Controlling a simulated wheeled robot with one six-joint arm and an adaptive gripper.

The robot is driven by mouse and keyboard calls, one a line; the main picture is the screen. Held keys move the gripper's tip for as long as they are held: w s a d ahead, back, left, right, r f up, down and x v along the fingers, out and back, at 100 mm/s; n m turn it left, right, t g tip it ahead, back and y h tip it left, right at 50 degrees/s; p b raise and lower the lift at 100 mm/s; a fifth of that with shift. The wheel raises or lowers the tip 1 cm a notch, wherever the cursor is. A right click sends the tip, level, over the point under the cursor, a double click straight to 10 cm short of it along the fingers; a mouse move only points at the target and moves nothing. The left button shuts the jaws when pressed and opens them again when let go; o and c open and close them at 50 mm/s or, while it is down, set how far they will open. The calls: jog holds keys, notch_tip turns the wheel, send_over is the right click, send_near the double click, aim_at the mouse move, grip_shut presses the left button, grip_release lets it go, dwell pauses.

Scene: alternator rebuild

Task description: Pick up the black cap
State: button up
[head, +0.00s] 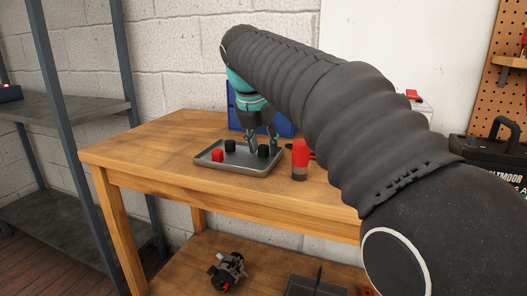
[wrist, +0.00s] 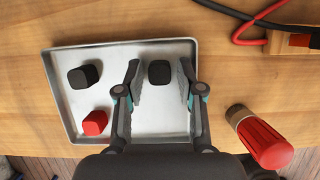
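One black cap (wrist: 159,72) stands in the grey tray (wrist: 60,112) and shows between the two fingers of my gripper (wrist: 159,82) in the wrist view, with a gap on each side. My gripper is open and points down over the tray's right part; it also shows in the head view (head: 262,143). A second black cap (wrist: 84,76) stands in the left part of the tray. A red cap (wrist: 94,122) is near the tray's front left corner. I cannot tell exactly how far down the fingertips reach beside the cap.
A red-topped bottle-like object (head: 300,158) stands on the wooden table (head: 130,150) just right of the tray. A blue bin (head: 285,126) is behind my gripper. Red and black cables (wrist: 255,22) lie at the back right. The table left of the tray is clear.

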jog(key=c, duration=0.5)
